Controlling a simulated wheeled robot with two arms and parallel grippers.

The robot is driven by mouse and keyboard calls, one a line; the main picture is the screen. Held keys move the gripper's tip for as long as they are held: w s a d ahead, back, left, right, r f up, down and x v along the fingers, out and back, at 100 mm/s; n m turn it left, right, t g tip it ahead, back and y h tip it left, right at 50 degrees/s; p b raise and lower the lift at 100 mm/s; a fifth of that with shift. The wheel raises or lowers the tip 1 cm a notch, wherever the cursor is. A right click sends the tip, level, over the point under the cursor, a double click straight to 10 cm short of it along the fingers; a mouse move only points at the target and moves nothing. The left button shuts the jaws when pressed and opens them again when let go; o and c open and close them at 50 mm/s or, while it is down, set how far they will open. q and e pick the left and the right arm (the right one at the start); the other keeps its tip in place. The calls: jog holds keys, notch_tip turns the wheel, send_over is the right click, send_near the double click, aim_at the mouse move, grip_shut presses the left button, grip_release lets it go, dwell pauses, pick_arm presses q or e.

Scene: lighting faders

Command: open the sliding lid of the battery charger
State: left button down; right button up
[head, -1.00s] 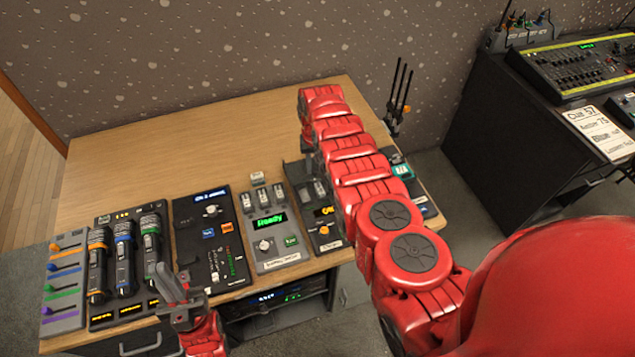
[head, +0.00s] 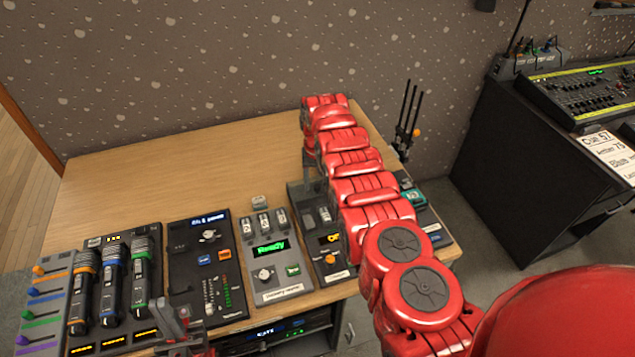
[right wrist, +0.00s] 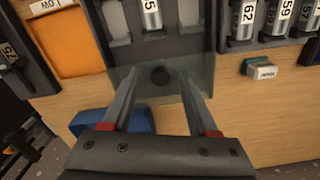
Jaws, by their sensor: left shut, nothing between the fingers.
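The battery charger (head: 329,258) is on the table, left of my right arm, which hides part of it. It also shows at the top of the right wrist view, with a battery (right wrist: 152,16) in one slot and bare slots (right wrist: 117,20) beside it. Its clear sliding lid (right wrist: 204,80) extends past the charger's edge over the wood, and the slots in view look uncovered. A dark round knob (right wrist: 160,76) is on the lid. My right gripper (right wrist: 158,78) is open, its fingers on either side of the knob; contact is unclear. My left gripper (head: 171,308) is shut and empty near the front edge.
Left of the charger stand a battery tester (head: 279,276) reading Ready, a fader box (head: 180,270), a microphone rack (head: 105,337) and a coloured slider panel (head: 40,310). A loose battery (head: 259,202) lies behind the tester. The table's back left is clear.

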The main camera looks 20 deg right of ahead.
aim_at(317, 186)
jog(key=shift+r, duration=0.1)
jog(key=shift+a+r, duration=0.1)
jog(key=shift+r, duration=0.25)
notch_tip(317, 186, up, 3)
jog(key=shift+w+f+p, duration=0.1)
jog(key=shift+p, duration=0.6)
notch_tip(317, 186, up, 14)
jog(key=b, duration=0.2)
jog(key=shift+f+b, duration=0.15)
jog(key=shift+b, duration=0.15)
